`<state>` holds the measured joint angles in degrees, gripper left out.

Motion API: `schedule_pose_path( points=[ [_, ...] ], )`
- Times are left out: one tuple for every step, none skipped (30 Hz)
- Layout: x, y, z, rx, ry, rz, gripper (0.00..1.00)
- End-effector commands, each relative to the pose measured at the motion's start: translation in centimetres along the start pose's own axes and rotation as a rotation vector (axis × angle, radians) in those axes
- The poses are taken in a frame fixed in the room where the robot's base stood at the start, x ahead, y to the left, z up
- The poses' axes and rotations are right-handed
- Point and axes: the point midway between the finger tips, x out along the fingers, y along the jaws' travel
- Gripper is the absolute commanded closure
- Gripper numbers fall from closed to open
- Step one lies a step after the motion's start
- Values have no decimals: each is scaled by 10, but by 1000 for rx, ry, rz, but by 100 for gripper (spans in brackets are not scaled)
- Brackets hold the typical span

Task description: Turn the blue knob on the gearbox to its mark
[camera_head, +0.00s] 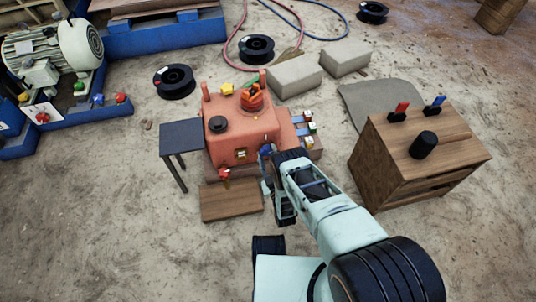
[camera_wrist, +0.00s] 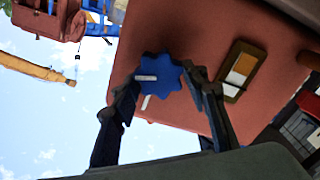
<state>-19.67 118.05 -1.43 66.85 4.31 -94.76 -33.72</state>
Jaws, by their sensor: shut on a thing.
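The red gearbox (camera_head: 228,143) stands on the ground in the middle of the head view. The blue lobed knob (camera_wrist: 165,72) is on its red face (camera_wrist: 185,112) in the wrist view. A white line on the knob points to picture left. A short white mark (camera_wrist: 146,102) is on the face just below and left of the knob, and the line is not aligned with it. My gripper (camera_wrist: 160,80) is shut on the knob, one finger on each side. In the head view my gripper (camera_head: 267,163) is at the gearbox's front right, partly covering the knob.
A gauge plate (camera_wrist: 241,71) is right of the knob in the wrist view. A small dark table (camera_head: 182,136) stands left of the gearbox, a wooden board (camera_head: 231,201) lies before it, and a wooden cabinet (camera_head: 419,160) with levers stands right. Open ground lies at front left.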

Motion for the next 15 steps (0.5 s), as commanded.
schedule_pose_path(
  points=[
    [2, 1, 0, -25, 1, 3, 83],
    [2, 1, -1, -40, 1, 2, 83],
    [2, 1, -1, -59, 2, 2, 83],
    [2, 1, -1, -72, 1, 2, 83],
    [2, 0, -1, -84, 1, 2, 83],
    [2, 0, -1, -98, 1, 2, 83],
    [2, 0, -1, -107, 1, 2, 83],
    [2, 0, -1, -115, 1, 2, 83],
    [2, 0, -1, -125, 1, 2, 83],
    [2, 0, -1, -131, 1, 2, 83],
    [2, 0, -1, -135, 1, 2, 83],
    [2, 0, -1, -141, 1, 2, 83],
    [2, 0, -1, -144, 1, 2, 83],
    [2, 0, -1, -147, 1, 2, 83],
    [2, 0, -1, -150, 1, 2, 83]
  ],
)
